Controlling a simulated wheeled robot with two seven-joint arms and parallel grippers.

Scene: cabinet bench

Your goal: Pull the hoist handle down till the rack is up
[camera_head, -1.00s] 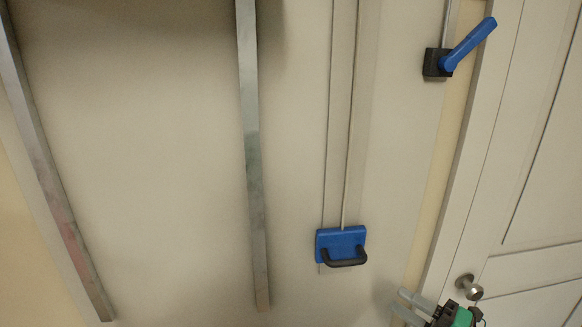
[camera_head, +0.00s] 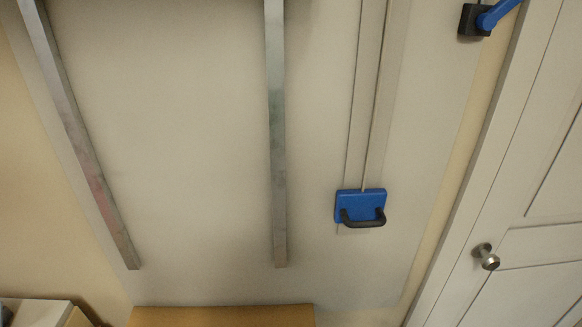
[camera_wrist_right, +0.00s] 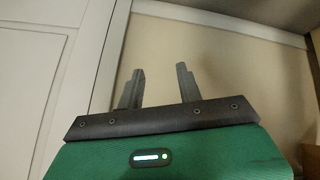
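The hoist handle is a black loop (camera_head: 363,217) on a blue block (camera_head: 361,203), right of centre in the head view. Two thin vertical lines run up from the block along a pale strip on the wall. Two grey metal rails (camera_head: 277,140) stand on the wall to the left of it. I see no rack in these frames. My right gripper (camera_wrist_right: 160,84) shows in the right wrist view, its two fingers apart with nothing between them. Neither gripper is in the head view.
A blue lever on a black mount (camera_head: 474,20) is at the top right. A white panelled door with a round metal knob (camera_head: 486,258) stands at the right. A wooden surface (camera_head: 222,316) shows at the bottom. The wall around the handle is clear.

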